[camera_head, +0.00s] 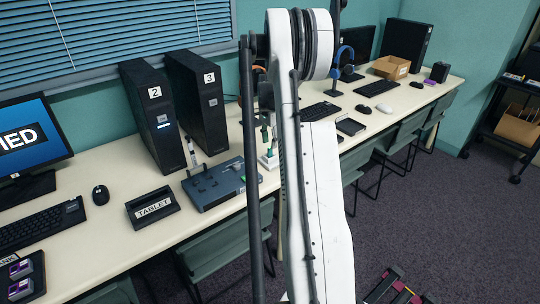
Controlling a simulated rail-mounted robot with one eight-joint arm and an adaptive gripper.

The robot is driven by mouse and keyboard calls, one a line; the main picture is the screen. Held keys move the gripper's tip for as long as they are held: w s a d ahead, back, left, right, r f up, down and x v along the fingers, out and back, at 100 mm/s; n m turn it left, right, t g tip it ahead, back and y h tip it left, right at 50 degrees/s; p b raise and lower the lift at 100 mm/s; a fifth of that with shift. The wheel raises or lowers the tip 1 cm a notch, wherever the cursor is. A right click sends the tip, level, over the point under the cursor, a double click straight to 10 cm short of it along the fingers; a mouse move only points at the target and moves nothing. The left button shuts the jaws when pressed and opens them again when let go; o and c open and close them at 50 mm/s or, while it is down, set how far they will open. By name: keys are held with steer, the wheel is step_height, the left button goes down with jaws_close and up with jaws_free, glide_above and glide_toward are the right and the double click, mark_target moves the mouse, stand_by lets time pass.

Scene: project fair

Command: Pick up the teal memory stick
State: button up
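No memory stick can be made out for certain. A small upright teal-green item (265,135) stands by a white base (268,161) on the long table, partly hidden behind my arm; I cannot tell whether it is the stick. A blue-grey box (208,187) left of it has a slim light-and-dark piece (192,152) standing at its back and a small teal spot at its right end. Dark parts with magenta joints, which look like my gripper (398,290), show at the bottom edge, well away from the table and partly cut off. Its fingertip opening is unclear.
The long cream table (120,245) holds black towers (152,110) numbered 2 and 3, a TABLET stand (153,208), keyboards, mice, headphones and a cardboard box (391,67). Green chairs (405,135) line its front. My white arm blocks the middle.

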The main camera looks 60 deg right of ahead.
mark_target(270, 151)
steer(key=shift+d+f, duration=0.1)
steer(key=shift+f, duration=2.5)
steer(key=shift+c, duration=0.5)
jaws_close()
